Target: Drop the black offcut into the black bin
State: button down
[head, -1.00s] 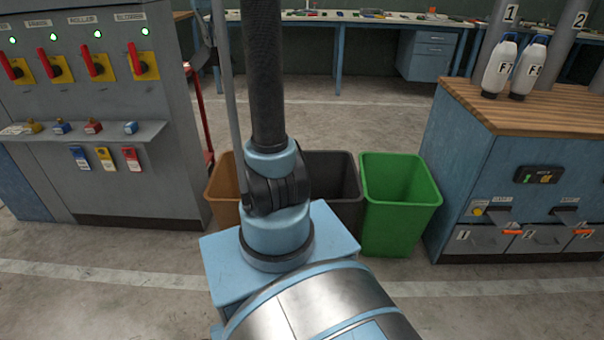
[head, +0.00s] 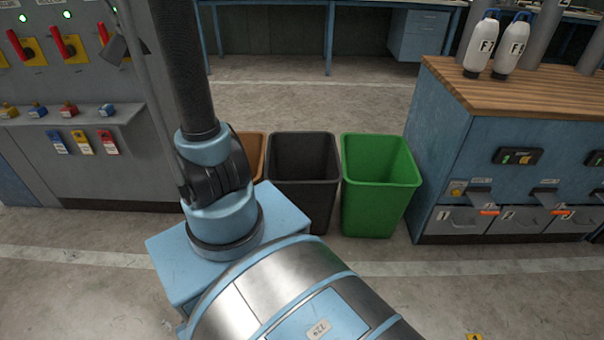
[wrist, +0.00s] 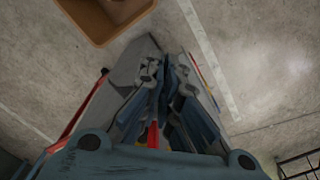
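The black bin (head: 303,192) stands upright on the floor in the head view, between the brown bin and the green bin, and its open top faces up. My arm stands to its left and my arm's base hides its lower left part. My gripper (wrist: 165,98) shows in the wrist view with its fingers close together, pointing away from the camera. It is dark between the fingers, and I cannot tell whether anything is held there. I cannot make out the black offcut in either view.
The brown bin (head: 256,152) is mostly behind my arm; a brown bin also shows in the wrist view (wrist: 98,37). The green bin (head: 375,205) stands right of the black one. A grey switch cabinet (head: 90,165) is left, a wood-topped blue bench (head: 470,150) right. Open floor lies behind the bins.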

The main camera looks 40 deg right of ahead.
aim_at(302, 186)
jog(key=z, duration=0.05)
jog(key=k, duration=1.95)
jog(key=z, duration=0.8)
jog(key=i, duration=1)
jog(key=u, duration=0.05)
